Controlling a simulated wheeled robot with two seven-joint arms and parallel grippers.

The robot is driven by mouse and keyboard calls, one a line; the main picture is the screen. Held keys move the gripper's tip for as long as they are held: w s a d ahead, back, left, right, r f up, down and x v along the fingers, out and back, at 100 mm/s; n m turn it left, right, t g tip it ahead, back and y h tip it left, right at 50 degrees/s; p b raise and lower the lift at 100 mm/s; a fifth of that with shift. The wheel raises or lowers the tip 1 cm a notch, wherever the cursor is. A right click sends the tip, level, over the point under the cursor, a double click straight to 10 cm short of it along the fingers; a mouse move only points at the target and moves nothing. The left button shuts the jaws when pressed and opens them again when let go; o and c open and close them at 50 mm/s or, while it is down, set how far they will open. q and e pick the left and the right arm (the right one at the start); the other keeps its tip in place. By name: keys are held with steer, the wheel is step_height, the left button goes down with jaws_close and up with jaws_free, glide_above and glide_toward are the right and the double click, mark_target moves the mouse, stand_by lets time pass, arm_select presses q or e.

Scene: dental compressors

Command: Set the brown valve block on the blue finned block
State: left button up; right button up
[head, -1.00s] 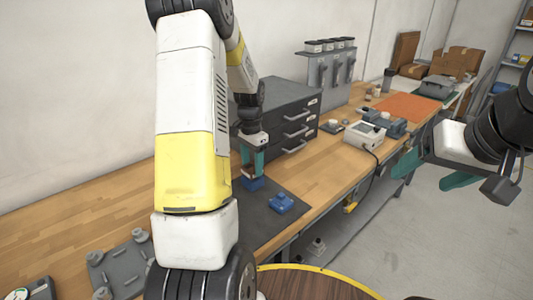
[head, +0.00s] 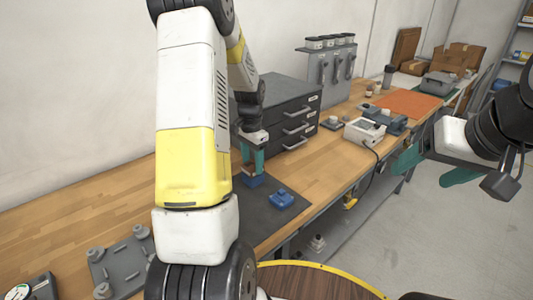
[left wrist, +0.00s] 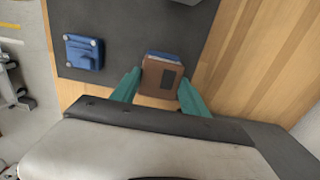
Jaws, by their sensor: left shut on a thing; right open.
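The brown valve block (left wrist: 161,78) sits between the teal fingers of my left gripper (left wrist: 156,92) in the left wrist view. My left gripper also shows in the head view (head: 252,168), shut on the block and pointing down over the dark mat. The blue finned block (head: 252,181) is right below it, and its edge (left wrist: 165,55) shows past the brown block. Whether the two blocks touch I cannot tell; the brown block hides most of the blue one. My right gripper (head: 432,168) is open and empty at the right, off the bench.
A second blue part (head: 281,199) lies on the dark mat (head: 262,222), near the bench's front edge. A dark drawer cabinet (head: 290,115) stands behind my left gripper. A grey fixture plate (head: 122,264) is at front left. The wooden bench (head: 90,205) at left is mostly clear.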

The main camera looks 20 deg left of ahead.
arm_select(q)
steer(key=shift+f, duration=0.35)
stand_by(1.3)
steer(key=o, duration=2.1)
steer(key=shift+r, duration=3.5)
